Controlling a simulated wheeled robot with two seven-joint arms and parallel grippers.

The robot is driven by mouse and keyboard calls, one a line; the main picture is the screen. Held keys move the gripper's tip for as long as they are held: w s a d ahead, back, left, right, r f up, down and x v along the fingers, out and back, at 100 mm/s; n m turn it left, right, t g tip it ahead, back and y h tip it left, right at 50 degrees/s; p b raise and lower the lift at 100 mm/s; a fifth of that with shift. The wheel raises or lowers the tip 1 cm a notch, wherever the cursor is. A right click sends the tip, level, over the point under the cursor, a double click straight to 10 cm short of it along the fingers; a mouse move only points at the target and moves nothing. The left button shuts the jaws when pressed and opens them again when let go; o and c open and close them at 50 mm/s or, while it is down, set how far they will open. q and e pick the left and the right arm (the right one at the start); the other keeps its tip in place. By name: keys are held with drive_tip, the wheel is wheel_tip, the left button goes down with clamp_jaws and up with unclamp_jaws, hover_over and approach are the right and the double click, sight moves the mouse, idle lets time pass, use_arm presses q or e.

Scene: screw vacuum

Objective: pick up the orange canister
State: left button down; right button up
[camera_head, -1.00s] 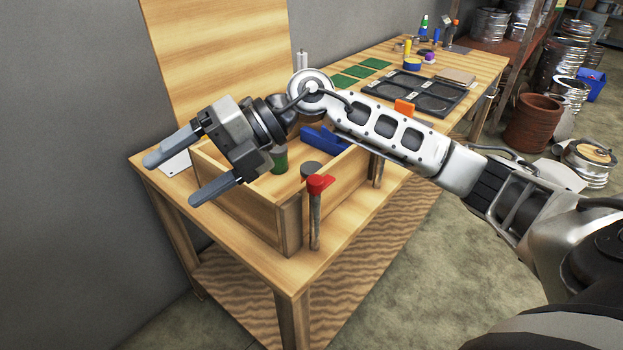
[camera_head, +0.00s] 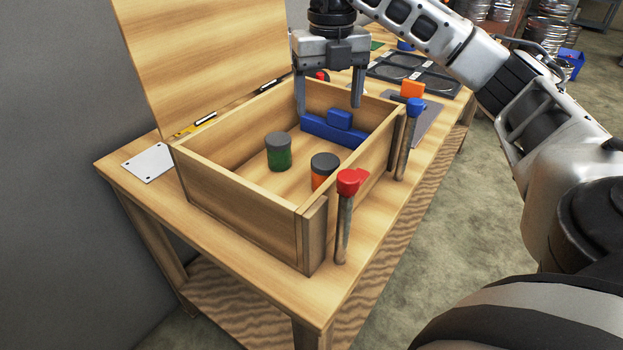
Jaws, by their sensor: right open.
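The orange canister (camera_head: 319,182) stands upright inside the wooden box, near its front right corner. It has a dark grey lid, and the box wall hides its lower part. My right gripper (camera_head: 329,106) points down over the far part of the box, above and beyond the canister. Its two fingers are apart with nothing between them, close to a blue object (camera_head: 334,130) in the box. My left gripper is not in view.
A green canister (camera_head: 278,154) stands in the wooden box (camera_head: 240,206), left of the orange one. A red-topped screw (camera_head: 344,215) and a blue-topped screw (camera_head: 406,140) stand upright outside the right wall. The raised lid (camera_head: 205,60) is behind.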

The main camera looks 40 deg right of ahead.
sight(323, 160)
drive_tip(key=f+b, duration=0.1)
drive_tip(key=f, duration=0.2)
drive_tip(key=f+b, duration=0.1)
drive_tip(key=f, duration=0.3)
drive_tip(key=w+f+b, duration=0.1)
drive_tip(key=f, duration=0.3)
drive_tip(key=shift+f, duration=0.2)
drive_tip(key=shift+s+d+f, duration=0.1)
drive_tip(key=shift+f, duration=1.5)
drive_tip(key=shift+s+f, duration=0.1)
drive_tip(key=shift+f, duration=1.45)
drive_tip(key=c, duration=1.1)
